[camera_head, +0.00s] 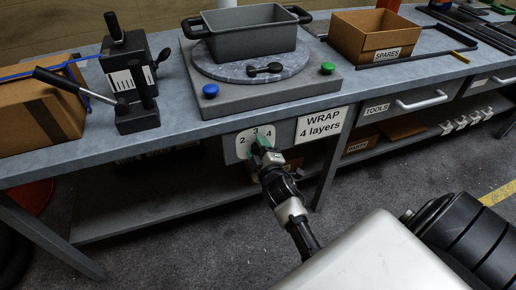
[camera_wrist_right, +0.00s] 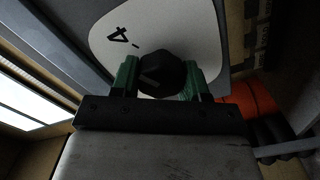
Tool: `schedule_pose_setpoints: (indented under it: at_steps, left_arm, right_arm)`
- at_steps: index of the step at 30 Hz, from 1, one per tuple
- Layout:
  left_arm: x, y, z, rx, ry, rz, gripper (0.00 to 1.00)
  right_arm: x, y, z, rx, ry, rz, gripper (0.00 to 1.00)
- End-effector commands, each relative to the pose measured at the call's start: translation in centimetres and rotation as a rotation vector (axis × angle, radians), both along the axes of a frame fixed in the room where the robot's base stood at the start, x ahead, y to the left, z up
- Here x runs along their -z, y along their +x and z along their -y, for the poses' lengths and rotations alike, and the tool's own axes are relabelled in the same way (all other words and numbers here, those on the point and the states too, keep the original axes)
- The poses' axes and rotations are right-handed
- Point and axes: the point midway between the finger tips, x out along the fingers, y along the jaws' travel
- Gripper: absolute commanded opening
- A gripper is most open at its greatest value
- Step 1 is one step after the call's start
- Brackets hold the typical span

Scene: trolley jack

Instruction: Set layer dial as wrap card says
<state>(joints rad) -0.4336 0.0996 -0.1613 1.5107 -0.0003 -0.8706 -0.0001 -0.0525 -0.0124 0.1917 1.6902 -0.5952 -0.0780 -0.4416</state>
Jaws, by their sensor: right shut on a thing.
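The layer dial's white plate (camera_head: 243,144) sits on a grey panel under the bench edge, with 2, 3 and 4 readable in the head view. The plate (camera_wrist_right: 112,50) and a 4 also show in the right wrist view. My right gripper (camera_head: 262,147) is at the dial, its green fingers shut on the dark knob (camera_wrist_right: 161,74). The knob's pointer direction is not clear. The wrap card (camera_head: 321,124) hangs right of the dial and reads "WRAP 4 layers". My left gripper is not in view.
On the bench (camera_head: 178,137) stand a turntable (camera_head: 246,62) with a grey bin (camera_head: 253,43), a black tool with levers (camera_head: 128,75), a cardboard box (camera_head: 40,115) and a SPARES box (camera_head: 365,37). A TOOLS drawer (camera_head: 404,103) is right of the card.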

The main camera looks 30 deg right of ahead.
Motion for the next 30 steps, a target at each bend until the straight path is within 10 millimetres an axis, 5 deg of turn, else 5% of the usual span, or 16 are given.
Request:
schedule_pose_setpoints:
  at_steps: [1,2,7,17,30]
  left_arm:
    - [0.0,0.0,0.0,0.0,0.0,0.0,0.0]
    - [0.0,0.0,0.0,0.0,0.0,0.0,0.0]
    - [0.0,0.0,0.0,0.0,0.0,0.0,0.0]
    - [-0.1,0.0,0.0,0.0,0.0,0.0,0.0]
    - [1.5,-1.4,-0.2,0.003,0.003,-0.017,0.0]
  right_arm:
    - [0.2,0.0,0.0,0.001,0.005,-0.003,0.21]
    - [0.2,-0.1,0.0,0.001,0.005,-0.003,0.46]
    - [0.1,0.0,0.0,0.001,0.004,-0.002,0.7]
    - [0.1,-0.5,-0.1,0.0,0.001,-0.002,0.7]
    - [0.1,-8.2,-1.9,0.002,0.004,-0.004,0.7]
